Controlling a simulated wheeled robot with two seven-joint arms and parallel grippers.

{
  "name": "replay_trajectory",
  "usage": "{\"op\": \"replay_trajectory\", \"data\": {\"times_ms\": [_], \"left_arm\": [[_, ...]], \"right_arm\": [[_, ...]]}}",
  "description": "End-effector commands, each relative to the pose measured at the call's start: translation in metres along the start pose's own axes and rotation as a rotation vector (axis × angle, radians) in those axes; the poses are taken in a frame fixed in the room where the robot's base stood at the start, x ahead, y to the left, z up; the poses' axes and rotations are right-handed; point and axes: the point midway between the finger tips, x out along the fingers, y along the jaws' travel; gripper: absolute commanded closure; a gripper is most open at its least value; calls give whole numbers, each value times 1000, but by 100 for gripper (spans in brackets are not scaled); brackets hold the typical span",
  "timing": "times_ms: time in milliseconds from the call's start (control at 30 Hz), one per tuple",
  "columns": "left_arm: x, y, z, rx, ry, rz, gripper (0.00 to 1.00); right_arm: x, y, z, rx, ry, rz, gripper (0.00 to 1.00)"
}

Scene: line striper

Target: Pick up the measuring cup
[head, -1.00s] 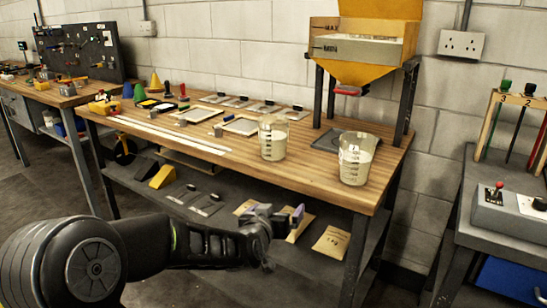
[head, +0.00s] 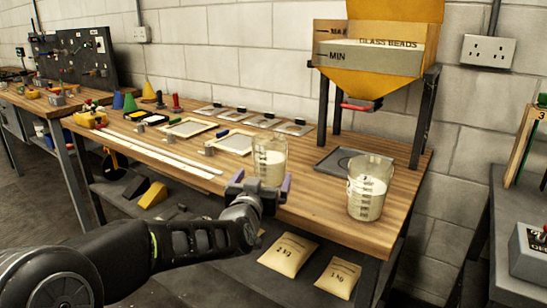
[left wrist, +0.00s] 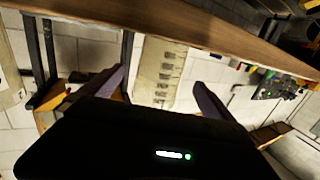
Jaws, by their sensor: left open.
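Two clear measuring cups with dark graduation marks and pale contents stand upright on the wooden bench. The left cup (head: 270,158) is near the bench's front edge, and the right cup (head: 367,192) is nearer the right end. My left gripper (head: 261,184) is open, in front of the left cup at the bench edge, its purple fingers spread to either side of the cup's lower part. In the left wrist view, which is upside down, a marked cup (left wrist: 160,72) shows between the fingertips (left wrist: 159,84); contact cannot be made out. My right gripper is not in view.
A yellow hopper (head: 375,72) on dark legs stands behind the right cup, with a dark tray (head: 335,160) beneath. Framed plates, white strips (head: 165,148) and coloured cones lie further left. Bags (head: 288,254) sit on the lower shelf.

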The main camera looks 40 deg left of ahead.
Motion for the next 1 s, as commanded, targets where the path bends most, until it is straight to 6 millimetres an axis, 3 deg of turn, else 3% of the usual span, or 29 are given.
{"op": "replay_trajectory", "data": {"times_ms": [333,600,1000], "left_arm": [[2,0,0,0,-1,0,0],[25,0,1,0,-1,0,0],[33,-1,2,0,-2,0,0]], "right_arm": [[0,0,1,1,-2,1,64],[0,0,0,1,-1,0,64],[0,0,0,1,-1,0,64]]}}
